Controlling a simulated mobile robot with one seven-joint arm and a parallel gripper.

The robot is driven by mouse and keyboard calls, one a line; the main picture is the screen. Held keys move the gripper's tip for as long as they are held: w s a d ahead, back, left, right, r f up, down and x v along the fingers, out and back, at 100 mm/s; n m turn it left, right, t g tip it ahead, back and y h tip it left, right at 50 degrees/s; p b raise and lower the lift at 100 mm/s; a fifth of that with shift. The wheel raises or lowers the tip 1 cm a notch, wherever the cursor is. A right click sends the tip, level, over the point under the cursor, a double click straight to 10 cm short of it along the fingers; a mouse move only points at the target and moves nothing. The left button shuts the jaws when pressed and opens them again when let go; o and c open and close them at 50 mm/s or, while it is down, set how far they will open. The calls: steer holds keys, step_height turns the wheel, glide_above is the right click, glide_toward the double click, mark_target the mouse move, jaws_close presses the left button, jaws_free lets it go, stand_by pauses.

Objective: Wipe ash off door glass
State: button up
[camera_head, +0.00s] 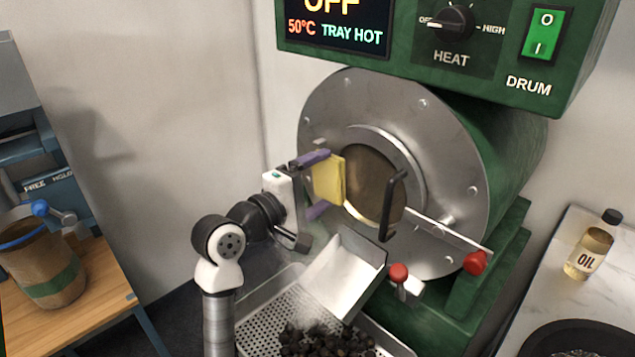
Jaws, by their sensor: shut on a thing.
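The round door glass (375,178) sits in the middle of the steel front of the drum roaster. It looks brownish and dull. A black bar handle (391,205) crosses its right side. My gripper (318,184) is at the left of the glass, its purple fingers shut on a yellow sponge-like pad (329,180). The pad stands upright at the left edge of the glass and covers part of it. I cannot tell whether the pad touches the glass.
Below the door are a metal chute (345,272) and a perforated tray (262,312) holding dark pieces. Red-knobbed levers (476,263) stick out at the lower right. The panel (335,28) reads 50°C TRAY HOT. An oil bottle (589,250) stands on the right counter.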

mark_target(366, 188)
steer(key=shift+w+d, duration=0.45)
stand_by(0.6)
steer(key=shift+s+d+f+b, duration=0.1)
steer(key=shift+s+d+b, duration=0.55)
steer(key=shift+b, duration=0.25)
steer(key=shift+s+d+b, duration=0.4)
steer(key=shift+s+d, duration=0.15)
steer(key=shift+s, duration=0.1)
steer(key=shift+s+d+b, duration=0.75)
steer(key=shift+s+d, duration=0.35)
steer(key=shift+d, duration=0.2)
steer(key=shift+b, duration=0.3)
steer(key=shift+b, duration=0.3)
steer(key=shift+w+a+b, duration=1.75)
steer(key=shift+w+a, duration=0.7)
